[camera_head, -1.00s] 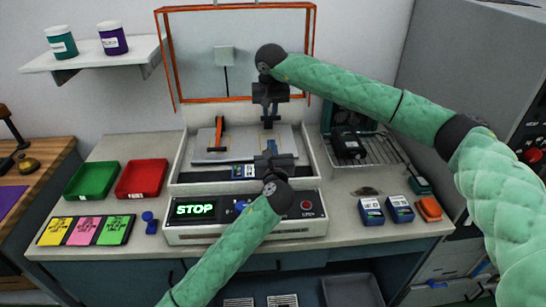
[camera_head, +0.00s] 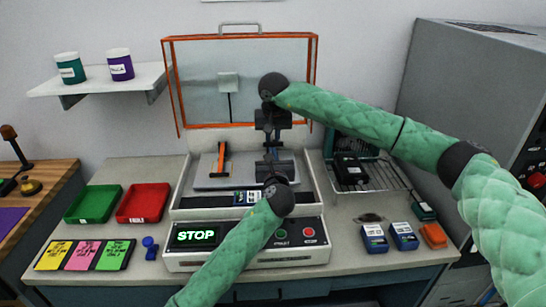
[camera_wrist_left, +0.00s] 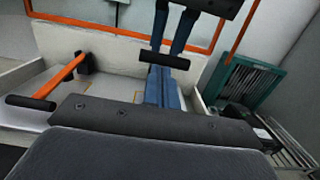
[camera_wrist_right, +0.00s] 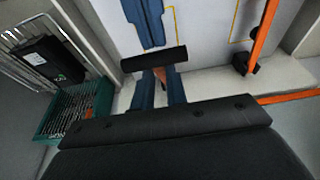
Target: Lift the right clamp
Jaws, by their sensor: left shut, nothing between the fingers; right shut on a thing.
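My right gripper (camera_head: 272,145) points down over the fixture and is shut on the right clamp. In the right wrist view, the clamp's black grip bar (camera_wrist_right: 154,59) and a bit of its orange lever (camera_wrist_right: 160,75) show at the blue fingers. The bar also shows in the left wrist view (camera_wrist_left: 163,60). The clamp's base is hidden. My left gripper (camera_wrist_left: 163,90) is shut and empty, close in front of the right gripper. The left clamp (camera_head: 222,160) has an orange lever, leaning up from its black base, untouched.
The fixture (camera_head: 180,190) has a front panel with a STOP display (camera_head: 195,235). An orange-framed clear guard (camera_head: 240,38) stands raised behind. A wire rack (camera_head: 385,178) holding a black device (camera_head: 350,168) is right. Green (camera_head: 93,204) and red (camera_head: 143,203) trays sit left.

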